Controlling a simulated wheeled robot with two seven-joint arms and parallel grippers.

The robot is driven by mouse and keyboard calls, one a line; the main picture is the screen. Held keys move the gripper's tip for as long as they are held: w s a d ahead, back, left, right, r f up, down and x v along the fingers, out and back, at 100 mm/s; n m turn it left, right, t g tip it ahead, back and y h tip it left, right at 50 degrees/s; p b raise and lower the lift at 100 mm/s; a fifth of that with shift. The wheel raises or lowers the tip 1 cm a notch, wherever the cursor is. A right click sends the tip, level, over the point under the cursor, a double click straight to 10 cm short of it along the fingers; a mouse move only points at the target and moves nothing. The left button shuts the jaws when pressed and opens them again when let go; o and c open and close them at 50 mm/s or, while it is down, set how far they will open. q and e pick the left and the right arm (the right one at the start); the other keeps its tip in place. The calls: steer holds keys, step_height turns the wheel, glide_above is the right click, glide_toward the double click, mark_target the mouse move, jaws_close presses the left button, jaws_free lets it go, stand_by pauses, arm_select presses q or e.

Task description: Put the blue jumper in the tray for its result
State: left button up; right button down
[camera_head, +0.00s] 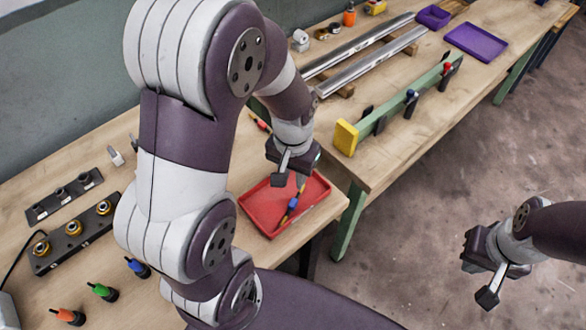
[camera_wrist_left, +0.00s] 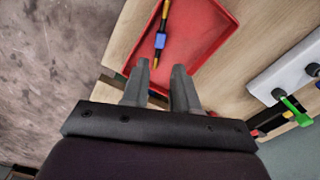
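The blue jumper (camera_head: 292,203), a thin yellow-and-dark piece with a blue middle, lies inside the red tray (camera_head: 262,226). In the left wrist view the jumper (camera_wrist_left: 160,40) shows on the floor of the red tray (camera_wrist_left: 205,35), one end near my fingertips. My left gripper (camera_head: 291,172) is over the tray's back part, pointing down. In the wrist view its two fingers (camera_wrist_left: 160,75) are apart with nothing between them. My right gripper (camera_head: 484,281) is open and empty, out over the floor at the right.
Orange, green and blue handled pieces (camera_head: 102,291) stand front left beside black blocks with round sockets (camera_head: 73,228). A red-ended piece (camera_head: 261,123) lies behind the tray. A green rail with a yellow end (camera_head: 345,137), metal bars and a purple tray (camera_head: 477,42) are further right.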

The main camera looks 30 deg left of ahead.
arm_select(q)
steer(key=shift+t, duration=0.7)
steer(key=s+r, duration=0.1)
steer(key=s, duration=0.1)
steer(key=s+d+r, duration=0.1)
steer(key=shift+s+d+r, duration=0.1)
steer(key=shift+s+d, duration=0.05)
steer(key=shift+s, duration=0.2)
